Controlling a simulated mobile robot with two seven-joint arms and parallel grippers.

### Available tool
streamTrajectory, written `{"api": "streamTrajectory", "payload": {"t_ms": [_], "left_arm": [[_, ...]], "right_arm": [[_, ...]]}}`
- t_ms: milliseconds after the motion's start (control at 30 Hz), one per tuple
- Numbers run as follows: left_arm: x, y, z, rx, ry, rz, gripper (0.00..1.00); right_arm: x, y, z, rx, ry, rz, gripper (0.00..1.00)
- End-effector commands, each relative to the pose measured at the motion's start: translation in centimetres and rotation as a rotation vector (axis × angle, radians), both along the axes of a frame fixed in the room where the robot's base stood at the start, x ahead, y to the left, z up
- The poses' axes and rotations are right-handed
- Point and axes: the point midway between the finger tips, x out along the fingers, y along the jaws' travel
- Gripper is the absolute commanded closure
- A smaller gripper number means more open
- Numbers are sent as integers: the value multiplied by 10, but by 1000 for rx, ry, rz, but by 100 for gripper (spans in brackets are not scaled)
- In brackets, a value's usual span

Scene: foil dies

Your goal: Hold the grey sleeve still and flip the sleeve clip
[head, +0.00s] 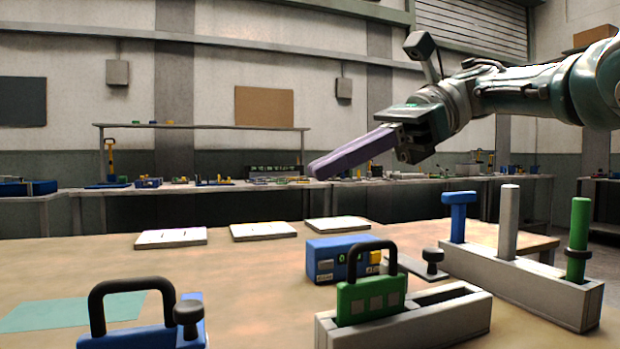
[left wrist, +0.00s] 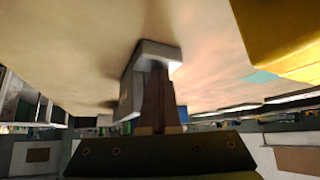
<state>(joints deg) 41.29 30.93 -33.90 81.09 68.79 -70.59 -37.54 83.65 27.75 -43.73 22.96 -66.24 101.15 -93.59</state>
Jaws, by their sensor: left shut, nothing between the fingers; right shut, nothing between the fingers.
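A grey slotted block (head: 420,324), which I take to be the grey sleeve, lies at the front right of the table in the head view. A green die (head: 371,298) with a dark handle stands in its slot. A thin grey plate with a dark knob (head: 432,262) is behind it; I cannot tell if this is the clip. My right gripper (head: 318,171), with long purple fingers, is shut and empty, high above the table. My left gripper (left wrist: 156,85) shows only in the left wrist view, shut. A light grey piece (left wrist: 129,92) is beside its fingers; contact is unclear.
A blue die (head: 140,338) with a dark handle is at front left. A blue box (head: 336,259) stands mid-table. A grey rack (head: 530,286) with upright blue, grey and green tools is at right. Flat pads (head: 264,231) lie behind. Something yellow (left wrist: 285,35) is close in the left wrist view.

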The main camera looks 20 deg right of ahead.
Motion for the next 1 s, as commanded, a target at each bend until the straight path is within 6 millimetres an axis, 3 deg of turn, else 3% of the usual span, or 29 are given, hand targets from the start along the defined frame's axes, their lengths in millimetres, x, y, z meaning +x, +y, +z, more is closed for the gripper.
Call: {"api": "streamTrajectory", "payload": {"t_ms": [267, 700, 1000], "left_arm": [[-2, 0, -3, 4, 8, -2, 100], [-2, 0, -3, 4, 8, -2, 100], [-2, 0, -3, 4, 8, -2, 100]], "right_arm": [[-1, 0, -6, -3, 3, -1, 100], [-34, -7, -83, -69, 4, -12, 100], [-47, -7, -97, -92, -5, -15, 100]]}}
